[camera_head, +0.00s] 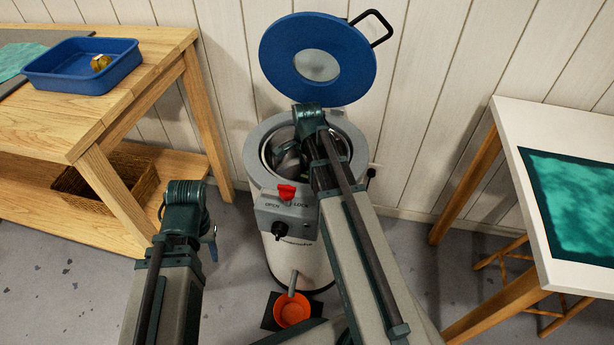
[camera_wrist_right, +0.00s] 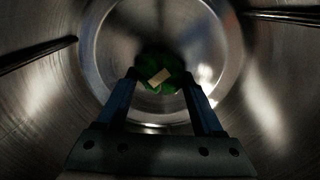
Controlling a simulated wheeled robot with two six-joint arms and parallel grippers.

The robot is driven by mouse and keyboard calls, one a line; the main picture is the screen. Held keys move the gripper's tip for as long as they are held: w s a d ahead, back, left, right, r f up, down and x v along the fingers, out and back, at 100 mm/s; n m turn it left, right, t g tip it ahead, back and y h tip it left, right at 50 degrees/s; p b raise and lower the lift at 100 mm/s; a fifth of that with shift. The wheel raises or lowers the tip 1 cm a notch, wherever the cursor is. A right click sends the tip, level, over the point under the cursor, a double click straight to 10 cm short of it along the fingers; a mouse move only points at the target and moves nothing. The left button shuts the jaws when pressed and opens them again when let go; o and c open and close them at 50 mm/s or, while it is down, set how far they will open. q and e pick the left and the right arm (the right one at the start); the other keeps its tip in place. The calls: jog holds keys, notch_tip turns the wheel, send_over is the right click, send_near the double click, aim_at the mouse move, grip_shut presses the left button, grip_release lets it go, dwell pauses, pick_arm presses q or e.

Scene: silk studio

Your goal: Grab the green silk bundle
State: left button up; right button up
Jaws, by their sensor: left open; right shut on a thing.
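The green silk bundle (camera_wrist_right: 172,61) is dark green with a pale tag (camera_wrist_right: 159,77) on its front. It is inside a steel-walled drum (camera_head: 268,153) and hidden in the head view. My right gripper (camera_wrist_right: 159,80) reaches down into the drum through its open top. Its two fingers are shut on the bundle, one at each side. The bundle is in shadow, and whether it touches the drum floor is hard to tell. My left gripper (camera_head: 211,246) is low at the left, apart from the drum, mostly hidden behind its own wrist; it is open.
The drum's blue lid (camera_head: 285,40) stands open behind it. A red latch (camera_head: 286,192) is on its front. An orange bowl (camera_head: 292,309) is below its spout. A wooden bench (camera_head: 140,75) with a blue tray (camera_head: 50,84) is left; a white table (camera_head: 512,118) is right.

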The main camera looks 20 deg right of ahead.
aim_at(307, 175)
notch_tip(307, 175, up, 10)
jog(key=p, duration=0.9)
jog(key=shift+f, duration=0.1)
jog(key=shift+p, duration=0.3)
